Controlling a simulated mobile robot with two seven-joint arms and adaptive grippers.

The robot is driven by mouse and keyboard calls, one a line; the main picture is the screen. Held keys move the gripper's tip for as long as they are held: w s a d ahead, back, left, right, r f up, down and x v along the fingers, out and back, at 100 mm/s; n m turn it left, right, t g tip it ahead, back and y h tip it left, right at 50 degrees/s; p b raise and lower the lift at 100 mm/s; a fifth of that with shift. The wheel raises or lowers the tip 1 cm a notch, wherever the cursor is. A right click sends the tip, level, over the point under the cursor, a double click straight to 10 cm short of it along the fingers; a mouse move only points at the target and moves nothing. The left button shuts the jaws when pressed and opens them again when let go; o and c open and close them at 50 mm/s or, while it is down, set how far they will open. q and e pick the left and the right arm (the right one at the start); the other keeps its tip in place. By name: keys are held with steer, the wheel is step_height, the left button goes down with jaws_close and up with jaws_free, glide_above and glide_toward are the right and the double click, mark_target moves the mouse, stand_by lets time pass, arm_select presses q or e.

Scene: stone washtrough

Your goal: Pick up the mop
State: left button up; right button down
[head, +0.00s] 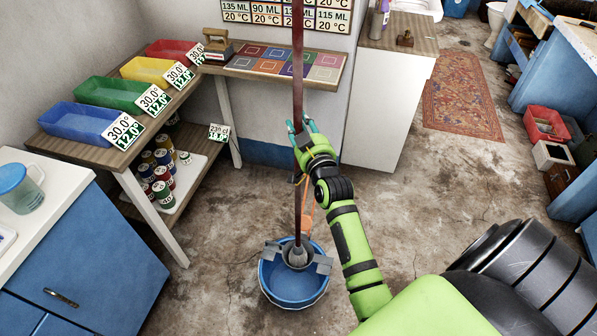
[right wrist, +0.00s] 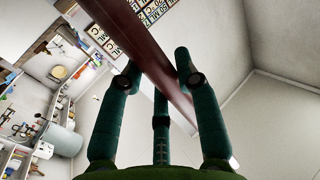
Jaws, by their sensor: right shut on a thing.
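The mop has a long reddish-brown handle (head: 298,75) that stands nearly upright in the head view. Its grey head (head: 297,255) is in the blue bucket (head: 292,283) on the floor; I cannot tell whether it touches the bottom. My right gripper (head: 301,128) is shut on the handle, well above the bucket. In the right wrist view the teal fingers (right wrist: 160,85) are around the handle (right wrist: 140,50), which crosses between them at a slant. My left gripper is not in view.
A wooden bench with blue (head: 80,122), green, yellow and red trays runs along the left wall. A white-topped blue cabinet (head: 90,250) stands at lower left. A white cabinet (head: 395,100) stands behind my right arm. Concrete floor around the bucket is clear.

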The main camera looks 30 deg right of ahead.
mark_target(302, 35)
step_height(302, 35, up, 10)
steer(key=shift+f, duration=0.2)
step_height(302, 35, up, 4)
steer(key=p, duration=0.2)
steer(key=shift+f+p, duration=0.25)
steer(key=shift+p, duration=0.1)
step_height(302, 35, up, 10)
steer(key=p, duration=1)
steer(key=shift+r+p, duration=0.15)
steer(key=shift+p, duration=0.2)
